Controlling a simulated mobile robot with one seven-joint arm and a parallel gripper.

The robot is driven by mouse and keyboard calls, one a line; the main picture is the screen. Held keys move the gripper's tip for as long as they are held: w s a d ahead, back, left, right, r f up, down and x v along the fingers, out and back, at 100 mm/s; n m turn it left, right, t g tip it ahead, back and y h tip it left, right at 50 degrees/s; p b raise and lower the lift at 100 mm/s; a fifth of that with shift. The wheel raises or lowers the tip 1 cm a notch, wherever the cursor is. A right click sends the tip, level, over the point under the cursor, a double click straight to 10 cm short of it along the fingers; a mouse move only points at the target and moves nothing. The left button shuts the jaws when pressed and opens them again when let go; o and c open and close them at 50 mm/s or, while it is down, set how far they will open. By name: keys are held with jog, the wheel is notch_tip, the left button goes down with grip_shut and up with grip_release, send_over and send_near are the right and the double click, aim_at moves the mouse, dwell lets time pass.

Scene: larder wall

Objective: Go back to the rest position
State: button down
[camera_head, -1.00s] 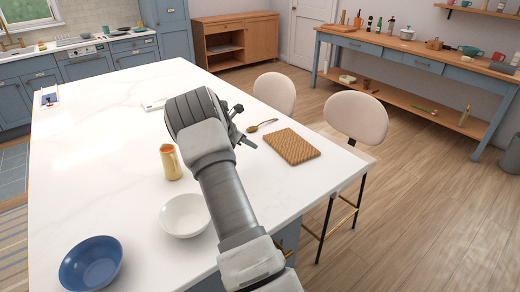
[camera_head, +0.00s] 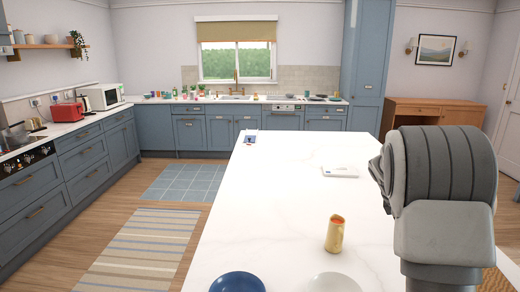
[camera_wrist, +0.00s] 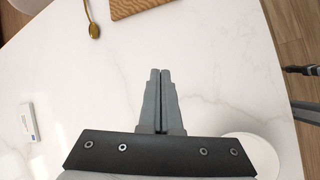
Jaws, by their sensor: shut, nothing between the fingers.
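My gripper (camera_wrist: 161,75) shows in the wrist view, with its two grey fingers together and nothing between them. It is above the white marble top of the island (camera_wrist: 215,70) and apart from everything on it. In the head view my arm stands at the right side of the picture, over the island (camera_head: 285,215).
On the island are a yellow jug (camera_head: 335,235), a blue bowl (camera_head: 237,283), a white bowl (camera_head: 333,283) and a flat white device (camera_head: 340,171). The wrist view shows a gold spoon (camera_wrist: 93,29) and a woven board (camera_wrist: 138,6). The island's middle is clear.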

jog(key=s+a+r+m+t+y, duration=0.2)
jog(key=s+a+r+m, duration=0.2)
jog(key=s+a+r, duration=0.45)
jog(key=s+a+m+t+y, duration=0.2)
jog(key=s+a+m, duration=0.6)
jog(key=s+a, duration=1.1)
jog(key=s+y, duration=0.1)
jog(key=y, duration=0.1)
jog(key=shift+t+y, duration=0.3)
